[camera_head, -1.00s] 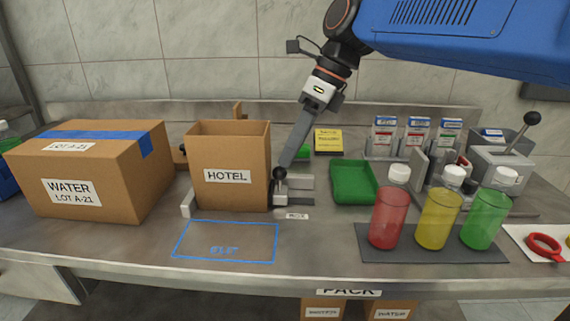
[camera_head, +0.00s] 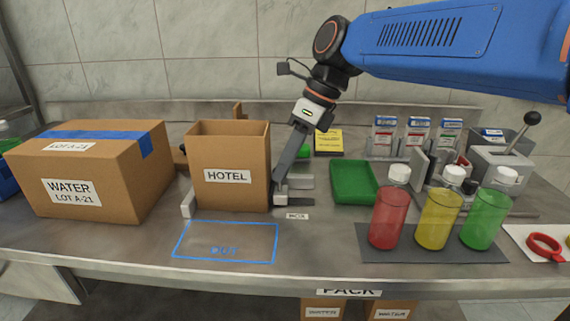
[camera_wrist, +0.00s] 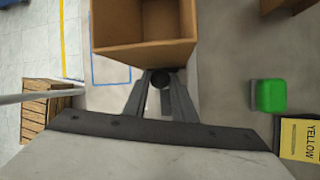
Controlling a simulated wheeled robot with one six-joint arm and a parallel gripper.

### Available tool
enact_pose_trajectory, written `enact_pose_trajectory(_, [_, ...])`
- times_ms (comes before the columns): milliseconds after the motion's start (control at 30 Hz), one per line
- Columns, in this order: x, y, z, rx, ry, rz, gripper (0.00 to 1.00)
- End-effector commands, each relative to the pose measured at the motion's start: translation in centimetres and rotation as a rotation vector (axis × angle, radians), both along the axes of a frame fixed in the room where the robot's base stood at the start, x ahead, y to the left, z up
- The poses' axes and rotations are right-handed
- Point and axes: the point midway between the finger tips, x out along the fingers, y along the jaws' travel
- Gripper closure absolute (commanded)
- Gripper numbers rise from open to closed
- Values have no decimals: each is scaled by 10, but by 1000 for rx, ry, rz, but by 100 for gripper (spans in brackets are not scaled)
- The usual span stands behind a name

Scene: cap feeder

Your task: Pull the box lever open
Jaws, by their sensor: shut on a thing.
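My gripper (camera_head: 278,187) points down at the right side of the open brown HOTEL box (camera_head: 228,190). Its jaws are shut on the lever, whose dark round knob (camera_wrist: 160,79) shows between the fingertips in the wrist view. In the head view the fingers hide most of the lever. Grey metal fixture pieces (camera_head: 297,201) stand just right of the box, with a small white label on the table in front. The HOTEL box stands upright behind the blue OUT outline (camera_head: 225,241).
A taped WATER box (camera_head: 90,172) stands at the left. To the right are a green tray (camera_head: 353,182), red (camera_head: 388,217), yellow and green bottles on a dark mat, and a grey device with a black-knobbed lever (camera_head: 532,118). The OUT area is empty.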

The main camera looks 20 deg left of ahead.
Motion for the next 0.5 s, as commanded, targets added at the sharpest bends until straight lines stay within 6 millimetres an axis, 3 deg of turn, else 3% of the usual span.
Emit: enact_pose_trajectory(500, [11,-44,0,0,-1,-2,100])
